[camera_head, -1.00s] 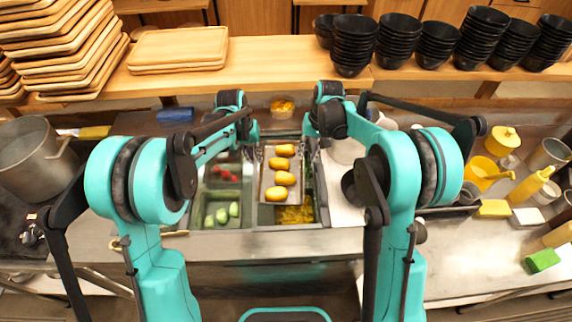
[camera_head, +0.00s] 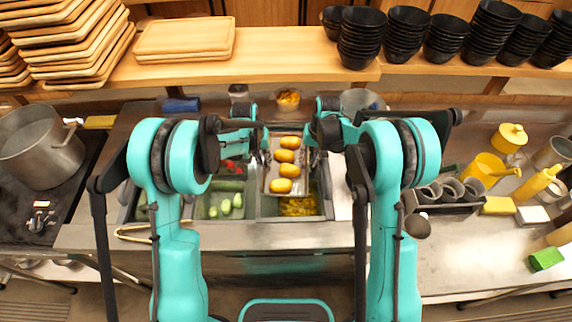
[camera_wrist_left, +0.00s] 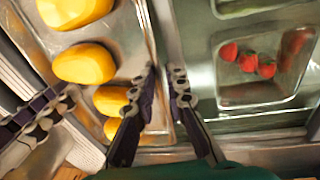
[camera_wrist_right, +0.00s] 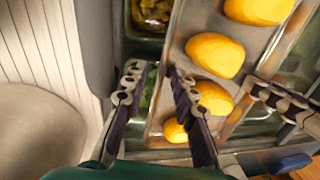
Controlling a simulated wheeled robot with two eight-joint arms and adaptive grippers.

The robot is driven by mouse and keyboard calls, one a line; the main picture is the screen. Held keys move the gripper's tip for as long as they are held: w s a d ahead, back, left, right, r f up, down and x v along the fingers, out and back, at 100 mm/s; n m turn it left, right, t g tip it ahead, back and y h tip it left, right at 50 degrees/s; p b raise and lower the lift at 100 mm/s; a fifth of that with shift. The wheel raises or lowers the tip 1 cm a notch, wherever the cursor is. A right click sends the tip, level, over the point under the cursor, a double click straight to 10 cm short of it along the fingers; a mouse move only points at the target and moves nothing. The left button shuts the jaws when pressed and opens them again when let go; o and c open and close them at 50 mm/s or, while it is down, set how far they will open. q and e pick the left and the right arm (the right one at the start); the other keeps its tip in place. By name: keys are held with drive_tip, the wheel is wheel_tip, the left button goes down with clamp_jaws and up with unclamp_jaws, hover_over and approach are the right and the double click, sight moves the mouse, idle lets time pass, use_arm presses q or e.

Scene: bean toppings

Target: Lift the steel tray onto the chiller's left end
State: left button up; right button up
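The steel tray (camera_head: 267,184) holds several yellow, rounded pieces in a row. In the head view it lies lengthwise over the middle of the chiller (camera_head: 238,216), covering part of its bins. My left gripper (camera_head: 264,158) is at the tray's left long side. In the left wrist view its fingers (camera_wrist_left: 165,76) close around the tray's rim (camera_wrist_left: 150,38). My right gripper (camera_head: 312,158) is at the right long side. In the right wrist view its fingers (camera_wrist_right: 153,76) straddle the opposite rim (camera_wrist_right: 176,32). Any clearance beneath the tray is unclear.
Chiller bins hold red pieces (camera_wrist_left: 248,62), green pieces (camera_head: 226,206) and yellow shreds (camera_head: 300,207). A big pot (camera_head: 40,147) stands left on the stove. A holder with metal cups (camera_head: 451,190) and yellow containers (camera_head: 487,171) stand right. A shelf (camera_head: 275,58) runs behind.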

use_arm(q)
clamp_jaws()
use_arm(e)
drive_tip(key=c, duration=0.4)
clamp_jaws()
